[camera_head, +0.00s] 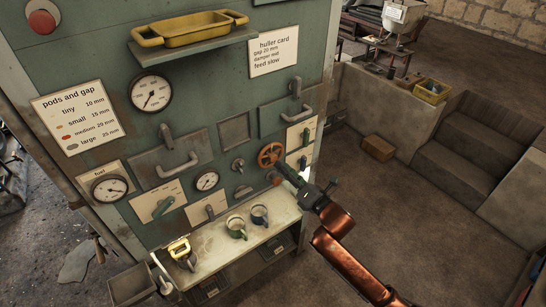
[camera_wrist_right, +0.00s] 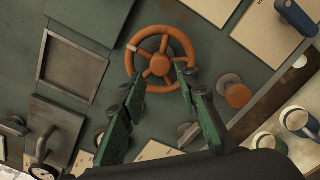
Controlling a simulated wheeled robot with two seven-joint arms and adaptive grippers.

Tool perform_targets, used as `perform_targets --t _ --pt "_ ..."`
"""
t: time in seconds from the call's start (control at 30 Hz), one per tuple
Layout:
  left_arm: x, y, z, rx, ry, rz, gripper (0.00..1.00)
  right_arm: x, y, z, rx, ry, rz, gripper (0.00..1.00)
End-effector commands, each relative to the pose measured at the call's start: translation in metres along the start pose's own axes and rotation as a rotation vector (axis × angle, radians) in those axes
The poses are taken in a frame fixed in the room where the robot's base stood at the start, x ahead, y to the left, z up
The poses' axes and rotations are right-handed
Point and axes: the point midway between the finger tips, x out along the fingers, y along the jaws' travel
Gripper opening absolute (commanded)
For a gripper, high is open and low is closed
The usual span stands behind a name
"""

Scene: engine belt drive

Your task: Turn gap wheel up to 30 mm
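The gap wheel, taken to be the orange spoked handwheel (camera_head: 270,154), is mounted on the green machine panel. It fills the upper middle of the right wrist view (camera_wrist_right: 160,64), with a pale mark on its left rim. My right gripper (camera_head: 287,170) is at the wheel's lower right in the head view. In the wrist view its two green fingers (camera_wrist_right: 161,78) are spread, their tips overlapping the lower rim on either side of the hub. Contact with the rim cannot be told. A small gauge (camera_head: 207,181) sits left of the wheel; its reading is too small. My left gripper is not in view.
An orange knob (camera_wrist_right: 234,92) sits close right of the wheel. Lever plates (camera_head: 300,133) flank it on the right. Below, a shelf (camera_head: 215,246) carries mugs (camera_head: 260,214). The huller card (camera_head: 273,50) reads gap 20 mm. Open floor lies to the right.

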Motion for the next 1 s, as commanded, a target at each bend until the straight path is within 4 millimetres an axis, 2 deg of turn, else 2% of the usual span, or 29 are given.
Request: perform_targets --t 0.3,0.5,0.83,1.0 --pt "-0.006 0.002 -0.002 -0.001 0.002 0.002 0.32 0.049 0.002 0.001 0.003 0.0 0.0 0.3" --pt "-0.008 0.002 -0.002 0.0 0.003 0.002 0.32 0.068 0.0 0.001 0.003 -0.001 -0.001 0.3" --pt "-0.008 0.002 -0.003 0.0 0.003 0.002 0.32 0.072 -0.001 0.0 0.002 0.0 -0.002 0.3" --pt "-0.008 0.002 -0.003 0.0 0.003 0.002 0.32 0.072 -0.001 0.0 0.003 0.0 -0.002 0.19"
